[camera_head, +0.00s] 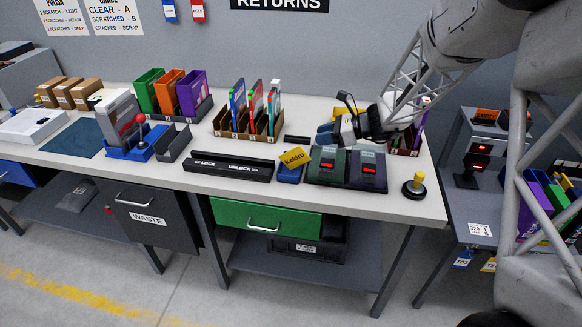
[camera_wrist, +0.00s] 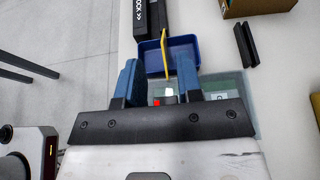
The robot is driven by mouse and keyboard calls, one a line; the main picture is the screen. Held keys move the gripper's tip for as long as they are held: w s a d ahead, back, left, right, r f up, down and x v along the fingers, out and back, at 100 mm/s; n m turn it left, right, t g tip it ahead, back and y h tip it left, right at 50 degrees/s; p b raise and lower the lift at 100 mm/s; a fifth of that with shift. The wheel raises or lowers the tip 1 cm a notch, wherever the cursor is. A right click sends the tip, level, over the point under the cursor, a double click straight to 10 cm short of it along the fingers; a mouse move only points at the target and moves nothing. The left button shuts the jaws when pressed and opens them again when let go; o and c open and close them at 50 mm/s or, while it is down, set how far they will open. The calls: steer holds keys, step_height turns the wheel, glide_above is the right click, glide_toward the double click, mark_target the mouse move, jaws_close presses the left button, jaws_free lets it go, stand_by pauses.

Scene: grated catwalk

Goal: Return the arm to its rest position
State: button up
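My arm reaches in from the right in the head view, over the white bench (camera_head: 430,190). A thin yellow card (camera_wrist: 166,46) stands in a small blue tray (camera_wrist: 184,46) beyond the fingertips, seen edge-on. In the head view the card (camera_head: 296,158) tilts in the blue tray (camera_head: 289,175). Nothing appears held. No rest position is marked.
A black LOCK/UNLOCK bar (camera_head: 229,167) lies left of the tray. A rack of upright cases (camera_head: 254,112) stands behind it. A dark case rack (camera_head: 408,143) is close to my wrist. A lower side table (camera_head: 474,190) stands right.

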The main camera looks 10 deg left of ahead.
steer(key=s+d+r+n+t+h, duration=0.1)
steer(key=s+d+r+n+h, duration=0.3)
steer(key=s, duration=0.9)
steer(key=s+d+r+n+h, duration=0.4)
steer(key=s+d+n, duration=0.4)
steer(key=s+d, duration=0.4)
steer(key=s+d+r+n+t+h, duration=0.1)
steer(key=s+d+r+n+h, duration=0.3)
steer(key=s, duration=1.2)
steer(key=shift+d+n+t+h, duration=0.3)
steer(key=shift+d+n+h, duration=0.55)
steer(key=shift+d, duration=1.25)
